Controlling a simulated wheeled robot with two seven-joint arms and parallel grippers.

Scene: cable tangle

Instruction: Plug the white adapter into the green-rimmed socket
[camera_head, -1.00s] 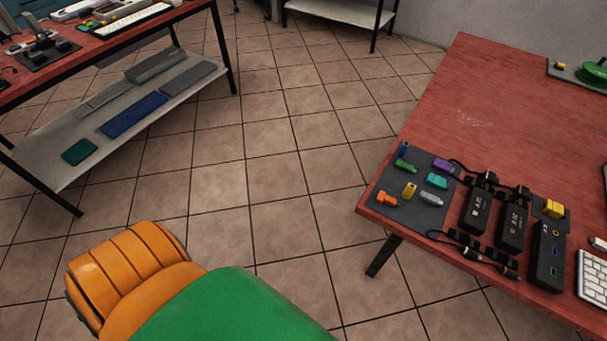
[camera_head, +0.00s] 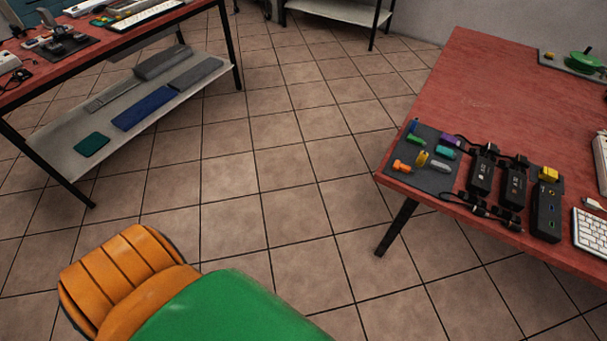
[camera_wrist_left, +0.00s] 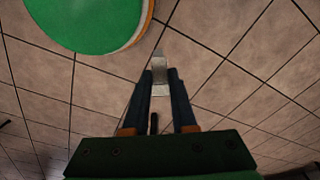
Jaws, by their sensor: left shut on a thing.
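In the left wrist view, my left gripper (camera_wrist_left: 159,82) is shut on a small whitish-grey piece (camera_wrist_left: 159,68), which looks like the white adapter. It is held above the tiled floor, away from any tabletop. In the head view the left gripper's fingers do not show. Black socket blocks (camera_head: 547,214) stand on the red table at the right; their rims are too small to tell which one is green. My right gripper is in neither view.
A dark mat (camera_head: 408,181) with several small coloured adapters lies at the near left corner of the red table (camera_head: 515,85). Dark cables and a white keyboard (camera_head: 590,232) are near the blocks. Another red-topped table (camera_head: 100,48) with a lower shelf (camera_head: 60,160) stands left. Open floor lies between.

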